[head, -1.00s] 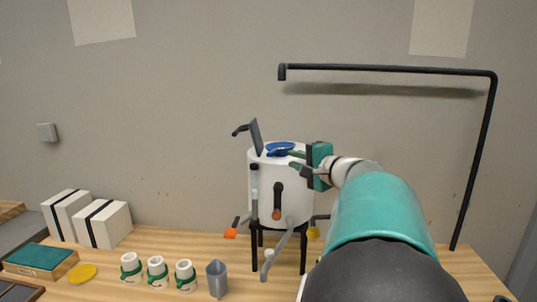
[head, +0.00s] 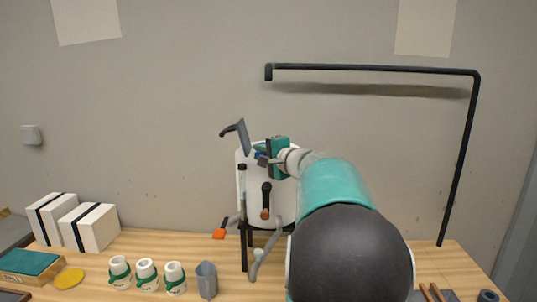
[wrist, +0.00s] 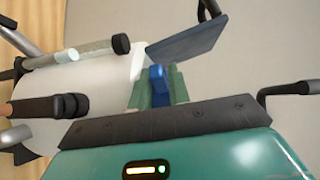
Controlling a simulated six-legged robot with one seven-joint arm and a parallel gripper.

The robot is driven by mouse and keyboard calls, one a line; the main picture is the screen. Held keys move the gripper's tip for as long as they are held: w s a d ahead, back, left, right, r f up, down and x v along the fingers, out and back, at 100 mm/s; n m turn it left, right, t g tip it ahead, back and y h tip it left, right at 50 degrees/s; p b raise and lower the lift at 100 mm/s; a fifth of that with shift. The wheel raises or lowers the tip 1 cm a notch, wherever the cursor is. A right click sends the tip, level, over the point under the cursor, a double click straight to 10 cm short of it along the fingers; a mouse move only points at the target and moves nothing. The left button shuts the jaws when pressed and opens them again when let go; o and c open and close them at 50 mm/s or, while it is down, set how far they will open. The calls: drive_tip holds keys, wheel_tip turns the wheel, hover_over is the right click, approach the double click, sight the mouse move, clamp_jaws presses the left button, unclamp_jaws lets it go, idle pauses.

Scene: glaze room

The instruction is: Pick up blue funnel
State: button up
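The blue funnel (wrist: 157,80) is at the top of the white drum (head: 283,205), mostly hidden by my gripper. In the head view only a small blue patch (head: 259,156) shows. My gripper (head: 262,158) is at the drum's top, reaching in from the right. In the wrist view its green fingers (wrist: 158,88) lie close against both sides of a narrow blue part of the funnel, and no clear gap shows. Whether the funnel is clear of the drum cannot be told.
A dark flap (head: 243,136) stands up at the drum's top left. Pipes and an orange-ended lever (head: 219,234) stick out below. White cups (head: 146,275), a grey jug (head: 206,280) and white boxes (head: 90,228) stand left. A black overhead pipe (head: 375,68) rises at right.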

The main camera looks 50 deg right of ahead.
clamp_jaws()
drive_tip(key=shift+r, duration=0.1)
